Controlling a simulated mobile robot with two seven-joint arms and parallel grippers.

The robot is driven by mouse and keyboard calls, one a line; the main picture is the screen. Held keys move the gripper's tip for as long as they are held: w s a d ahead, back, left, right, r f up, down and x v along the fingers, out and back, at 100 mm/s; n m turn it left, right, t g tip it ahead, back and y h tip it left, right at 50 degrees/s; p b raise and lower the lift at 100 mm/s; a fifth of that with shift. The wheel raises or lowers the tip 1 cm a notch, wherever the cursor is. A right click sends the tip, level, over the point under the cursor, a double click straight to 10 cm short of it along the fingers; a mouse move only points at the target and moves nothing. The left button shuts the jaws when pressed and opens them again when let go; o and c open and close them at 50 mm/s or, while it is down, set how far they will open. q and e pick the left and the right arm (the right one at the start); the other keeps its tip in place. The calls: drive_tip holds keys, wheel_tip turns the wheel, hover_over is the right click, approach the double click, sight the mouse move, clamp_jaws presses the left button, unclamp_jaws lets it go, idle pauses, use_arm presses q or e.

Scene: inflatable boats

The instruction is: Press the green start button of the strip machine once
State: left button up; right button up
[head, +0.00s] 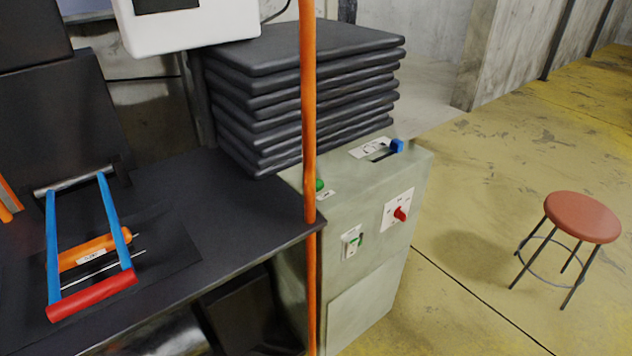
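The strip machine looks to be the pale green-grey cabinet (350,300) right of the dark bench. A round green button (320,184) sits on its top near the left edge, beside a small white label. The front face has a white plate with a small green part (354,241) and a red knob (400,214) on a white dial plate. A blue-tipped lever (396,146) sits in a slot on top. I cannot tell which green part is the start button. Neither gripper is in view.
A stack of black slabs (300,95) stands behind the button. The dark bench (215,200) holds a blue frame with a red bar (92,295) and an orange cylinder (95,250). A red-topped stool (582,216) stands on open yellow floor at right.

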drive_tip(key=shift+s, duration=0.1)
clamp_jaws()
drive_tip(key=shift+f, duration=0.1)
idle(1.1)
